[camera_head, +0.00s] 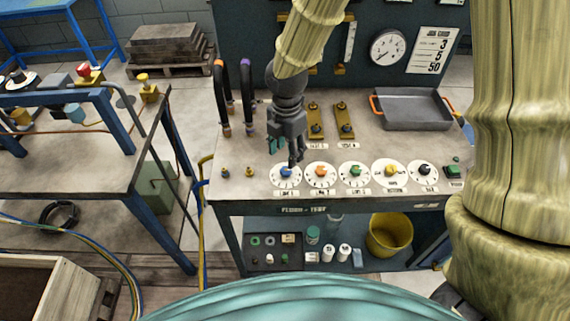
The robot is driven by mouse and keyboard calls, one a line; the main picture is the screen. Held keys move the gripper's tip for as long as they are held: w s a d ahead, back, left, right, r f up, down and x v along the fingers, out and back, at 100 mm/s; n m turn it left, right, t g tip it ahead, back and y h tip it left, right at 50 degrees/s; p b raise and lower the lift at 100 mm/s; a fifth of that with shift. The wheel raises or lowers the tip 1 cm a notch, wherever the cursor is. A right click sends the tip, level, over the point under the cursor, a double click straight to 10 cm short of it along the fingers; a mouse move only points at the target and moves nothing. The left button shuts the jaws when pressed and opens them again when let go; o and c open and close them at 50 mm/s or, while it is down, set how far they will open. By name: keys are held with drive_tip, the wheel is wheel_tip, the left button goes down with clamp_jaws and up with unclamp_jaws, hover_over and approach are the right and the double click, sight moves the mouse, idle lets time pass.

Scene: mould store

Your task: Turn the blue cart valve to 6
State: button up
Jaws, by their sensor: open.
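The blue cart valve (286,172) is a small blue knob on a round white dial, leftmost in a row of dials along the cart's front edge. The dial's marks and the knob's setting are too small to read. My gripper (286,156) points down just above and behind the blue knob, with its fingers apart and nothing seen between them. One finger reaches close to the knob; I cannot tell whether it touches. The gripper hides part of the cart top behind the dial.
Dials with orange (320,171), green (355,171), yellow (391,170) and black (425,170) knobs stand to the right. Black hoses (247,92) rise behind left; brass valves (345,120) stand behind. A grey tray (412,110) lies at the back right.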

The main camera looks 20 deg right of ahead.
sight(286, 170)
drive_tip(key=shift+f+p, duration=0.4)
drive_tip(key=shift+f, duration=3.1)
drive_tip(key=c, duration=1.1)
